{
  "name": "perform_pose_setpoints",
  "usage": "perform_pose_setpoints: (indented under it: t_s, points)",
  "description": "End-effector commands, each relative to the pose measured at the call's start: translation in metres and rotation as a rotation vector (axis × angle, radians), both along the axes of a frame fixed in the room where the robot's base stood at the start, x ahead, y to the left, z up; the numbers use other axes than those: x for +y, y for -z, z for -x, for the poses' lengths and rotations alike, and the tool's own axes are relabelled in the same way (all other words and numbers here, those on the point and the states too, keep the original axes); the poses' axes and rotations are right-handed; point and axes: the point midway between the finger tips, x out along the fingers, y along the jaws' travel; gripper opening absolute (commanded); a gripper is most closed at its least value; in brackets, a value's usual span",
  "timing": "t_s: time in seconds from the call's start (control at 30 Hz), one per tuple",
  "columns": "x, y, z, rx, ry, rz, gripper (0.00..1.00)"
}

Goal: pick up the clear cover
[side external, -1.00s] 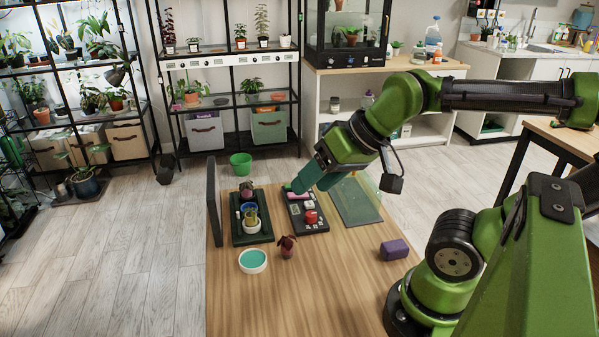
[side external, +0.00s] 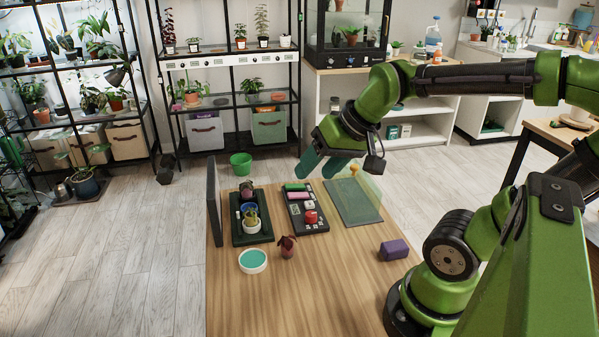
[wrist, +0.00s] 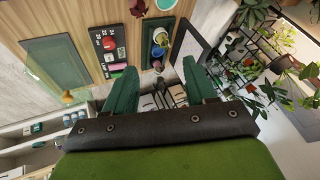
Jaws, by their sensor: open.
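The clear cover (side external: 372,186) is a see-through shape with a yellow-orange knob (side external: 354,169) on top. It stands at the far end of the green mat (side external: 357,207), partly behind my wrist; its outline is faint. In the wrist view the knob (wrist: 67,97) shows at the left, outside my fingers, over the mat (wrist: 52,62). My gripper (side external: 319,168) is open and empty, raised above the far end of the black tray (side external: 318,226), left of the cover and apart from it. Both green fingers (wrist: 160,84) are spread in the wrist view.
The black tray holds a green block (side external: 295,187), a pink block (side external: 298,195) and a red item (side external: 311,216). A dark green tray (side external: 238,239) with pots lies left of it, beside an upright dark panel (side external: 213,200). A purple block (side external: 394,250) lies right. The near tabletop is mostly clear.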

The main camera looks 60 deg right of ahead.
Motion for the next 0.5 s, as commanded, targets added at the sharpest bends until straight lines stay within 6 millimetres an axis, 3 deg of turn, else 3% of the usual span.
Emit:
perform_pose_setpoints:
  t_s: [0.03,0.13,0.23,0.33,0.4,0.5]
  points:
    - [-0.030,-0.002,-0.013,0.044,0.060,0.011,0.56]
    - [-0.090,-0.007,-0.029,0.131,0.090,0.057,0.56]
    - [-0.155,-0.009,-0.035,0.225,0.058,0.103,0.56]
    - [-0.222,-0.008,-0.029,0.317,-0.027,0.138,0.56]
    - [-0.255,-0.010,-0.022,0.361,-0.120,0.163,0.56]
    - [-0.279,-0.017,-0.018,0.389,-0.265,0.197,0.56]
